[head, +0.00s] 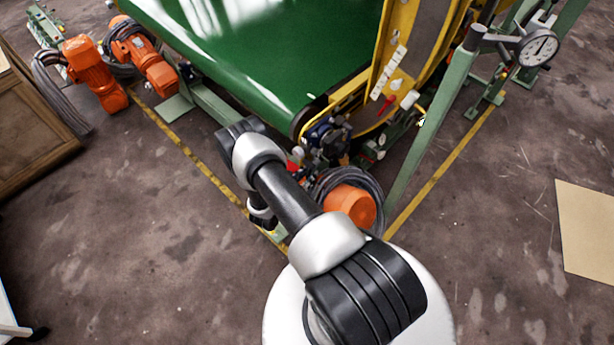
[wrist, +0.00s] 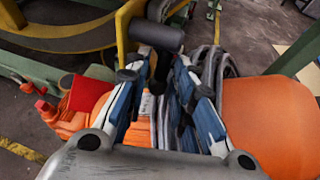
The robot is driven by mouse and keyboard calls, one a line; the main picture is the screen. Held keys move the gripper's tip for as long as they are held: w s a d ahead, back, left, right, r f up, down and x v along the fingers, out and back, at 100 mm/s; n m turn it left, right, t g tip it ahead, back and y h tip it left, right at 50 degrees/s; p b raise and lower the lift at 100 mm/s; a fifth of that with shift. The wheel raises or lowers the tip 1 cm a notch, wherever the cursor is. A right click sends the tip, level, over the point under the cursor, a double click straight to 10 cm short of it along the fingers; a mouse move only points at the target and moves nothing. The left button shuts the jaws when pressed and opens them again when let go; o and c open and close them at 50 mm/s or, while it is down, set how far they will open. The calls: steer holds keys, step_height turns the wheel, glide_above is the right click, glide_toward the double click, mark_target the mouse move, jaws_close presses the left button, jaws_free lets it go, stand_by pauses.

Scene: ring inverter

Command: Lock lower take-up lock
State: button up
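My gripper (wrist: 165,68) shows in the wrist view with its two blue and black fingers apart. Nothing is clearly held between them; grey cables and an orange body lie behind the gap. A black cylindrical grip (wrist: 156,35) on a yellow bar is just beyond the fingertips; contact cannot be told. Red parts (wrist: 45,110) show left of the fingers. I cannot tell which of these is the lower take-up lock. In the head view, a red lever (head: 387,104) is on the yellow frame. My gripper cannot be clearly made out there.
An orange motor (head: 350,205) and coiled cables (head: 322,186) crowd the floor beside my arm. The green belt (head: 250,45) is above. A slanted green post (head: 432,125) carries a dial gauge (head: 538,47) at right.

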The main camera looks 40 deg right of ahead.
jaws_close()
steer(key=shift+d+f+h, duration=0.15)
steer(key=shift+f+h, duration=0.15)
steer(key=shift+h, duration=0.3)
steer(key=shift+d+f+n+t+h, duration=0.15)
steer(key=shift+d+t+h, duration=0.1)
steer(key=shift+h, duration=0.4)
steer(key=shift+d+r+n+t+h, duration=0.1)
steer(key=shift+d+n+t+h, duration=0.1)
steer(key=shift+h, duration=0.45)
steer(key=shift+o, duration=1.5)
jaws_free()
steer(key=shift+a, duration=0.1)
